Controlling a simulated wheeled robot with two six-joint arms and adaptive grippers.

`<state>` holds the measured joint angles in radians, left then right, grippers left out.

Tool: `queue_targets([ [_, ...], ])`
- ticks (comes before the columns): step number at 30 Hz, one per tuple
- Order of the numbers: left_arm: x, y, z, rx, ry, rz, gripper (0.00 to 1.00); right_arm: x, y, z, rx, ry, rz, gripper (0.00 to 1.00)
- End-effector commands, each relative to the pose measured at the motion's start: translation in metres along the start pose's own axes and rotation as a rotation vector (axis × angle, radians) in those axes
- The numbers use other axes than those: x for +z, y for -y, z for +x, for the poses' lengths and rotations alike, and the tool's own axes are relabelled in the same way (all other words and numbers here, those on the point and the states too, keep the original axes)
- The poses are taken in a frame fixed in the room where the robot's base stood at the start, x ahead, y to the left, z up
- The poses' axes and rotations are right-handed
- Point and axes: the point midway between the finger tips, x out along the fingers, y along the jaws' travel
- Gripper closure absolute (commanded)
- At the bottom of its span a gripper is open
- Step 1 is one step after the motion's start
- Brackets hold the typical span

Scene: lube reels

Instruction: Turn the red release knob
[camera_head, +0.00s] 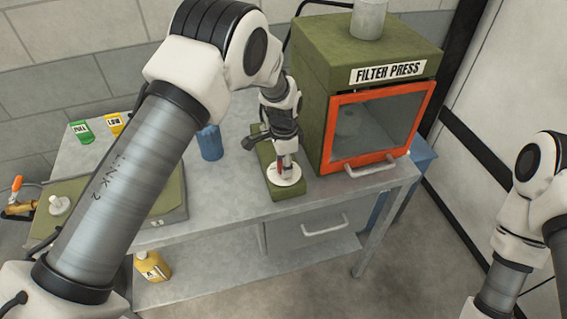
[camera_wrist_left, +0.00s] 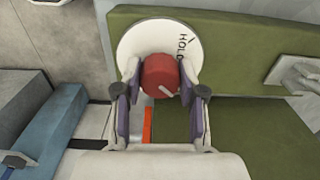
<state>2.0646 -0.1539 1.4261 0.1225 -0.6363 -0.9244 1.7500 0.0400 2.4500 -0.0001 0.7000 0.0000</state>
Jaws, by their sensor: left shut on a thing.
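The red release knob (camera_wrist_left: 160,76) sits on a round white dial plate (camera_wrist_left: 135,40) marked "HOLD" in the left wrist view. A pale line on the knob points toward the lower right. My left gripper (camera_wrist_left: 160,90) has one finger on each side of the knob and is shut on it. In the head view my left gripper (camera_head: 287,158) reaches down onto the knob from above, over the white plate (camera_head: 286,176) on a small green base (camera_head: 290,190). The knob is mostly hidden there. My right arm shows at the right edge, but its gripper is out of view.
The green filter press (camera_head: 312,75) with an orange-framed door (camera_head: 375,120) stands close to the right of the green base. A blue cup (camera_head: 210,143) stands to the left. The grey bench (camera_head: 235,195) is clear in front. Green and yellow labelled containers stand at the back left.

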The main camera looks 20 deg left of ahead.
Motion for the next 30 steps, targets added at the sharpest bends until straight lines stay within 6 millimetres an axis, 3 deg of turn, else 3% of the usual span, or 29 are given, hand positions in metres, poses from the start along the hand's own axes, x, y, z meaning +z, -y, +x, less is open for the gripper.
queue_targets([
  [16,0.0005,-0.0014,0.0021,0.003,0.002,0.032,0.95,0.0000,0.0000,0.0001,0.000,0.000,0.000,0.60],
  [17,0.0005,-0.0014,0.0021,0.003,0.002,0.032,0.56,0.0000,0.0000,0.0001,0.000,0.000,0.000,0.60],
  [18,0.0005,-0.0014,0.0021,0.003,0.002,0.032,0.42,0.0000,0.0000,0.0001,0.000,0.000,0.000,0.60],
  [19,0.0005,-0.0013,0.0020,0.003,0.002,0.032,0.35,0.0000,0.0000,0.0001,0.000,0.000,0.000,0.60],
  [30,-0.0001,-0.0001,-0.0043,0.000,0.000,0.031,0.35,0.0000,0.0000,-0.0004,0.000,0.000,0.000,0.60],
])
